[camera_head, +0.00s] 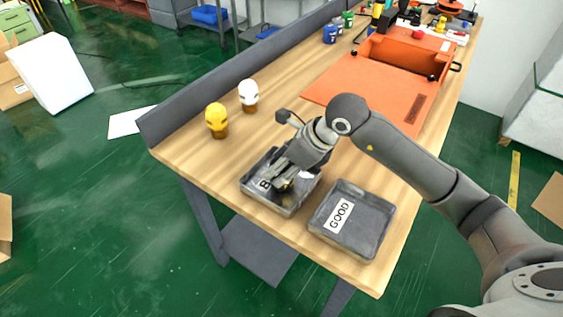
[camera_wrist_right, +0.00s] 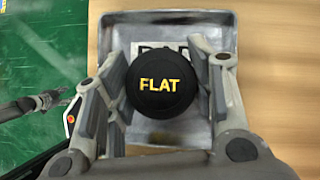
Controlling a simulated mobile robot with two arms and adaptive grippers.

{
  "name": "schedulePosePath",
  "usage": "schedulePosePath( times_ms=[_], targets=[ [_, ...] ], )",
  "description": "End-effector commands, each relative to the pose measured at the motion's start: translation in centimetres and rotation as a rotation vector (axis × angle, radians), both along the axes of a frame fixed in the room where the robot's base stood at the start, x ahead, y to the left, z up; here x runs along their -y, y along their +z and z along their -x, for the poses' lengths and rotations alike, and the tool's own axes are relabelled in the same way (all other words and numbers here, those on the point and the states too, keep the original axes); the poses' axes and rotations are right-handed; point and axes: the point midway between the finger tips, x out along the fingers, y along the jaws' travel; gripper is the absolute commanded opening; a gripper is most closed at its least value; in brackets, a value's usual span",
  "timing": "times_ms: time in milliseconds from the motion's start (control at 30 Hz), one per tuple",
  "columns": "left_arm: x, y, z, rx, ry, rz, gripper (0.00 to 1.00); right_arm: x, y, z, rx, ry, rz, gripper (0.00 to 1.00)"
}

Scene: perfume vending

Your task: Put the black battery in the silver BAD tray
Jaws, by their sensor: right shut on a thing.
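The black battery (camera_wrist_right: 161,92) shows its round end with yellow "FLAT" lettering in the right wrist view. My right gripper (camera_wrist_right: 164,95) is shut on it, with a finger on either side. The silver BAD tray (camera_head: 292,208) lies on the wooden table, and its label is partly hidden by my right gripper (camera_head: 284,183) in the head view. In the right wrist view the tray (camera_wrist_right: 222,24) lies under and behind the battery, and the battery covers part of the label. I cannot tell whether the battery touches the tray floor.
A silver GOOD tray (camera_head: 367,195) lies just right of the BAD tray. An open orange case (camera_head: 352,76) lies farther back.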

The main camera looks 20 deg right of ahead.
Motion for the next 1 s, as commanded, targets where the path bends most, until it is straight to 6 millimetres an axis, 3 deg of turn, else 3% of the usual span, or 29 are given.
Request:
schedulePosePath(
  times_ms=[267,300,467,800,1000],
  targets=[
    [0.0,-0.4,0.0,-0.001,0.000,0.000,0.48,0.0,-0.2,-0.1,0.003,0.000,-0.001,0.14],
    [0.0,-0.5,0.0,-0.001,0.000,0.000,0.48,0.0,-0.3,0.0,0.001,0.000,-0.001,0.51],
    [0.0,-0.3,0.0,-0.001,0.000,0.000,0.48,0.0,-0.2,0.0,0.001,0.000,-0.001,0.72],
    [0.0,-0.2,0.0,-0.001,0.000,0.000,0.48,0.0,-0.1,0.0,0.001,0.000,-0.001,0.72],
    [0.0,-0.4,0.0,-0.001,0.000,0.001,0.48,0.9,1.7,0.6,0.005,0.000,0.001,0.72]
  ],
)
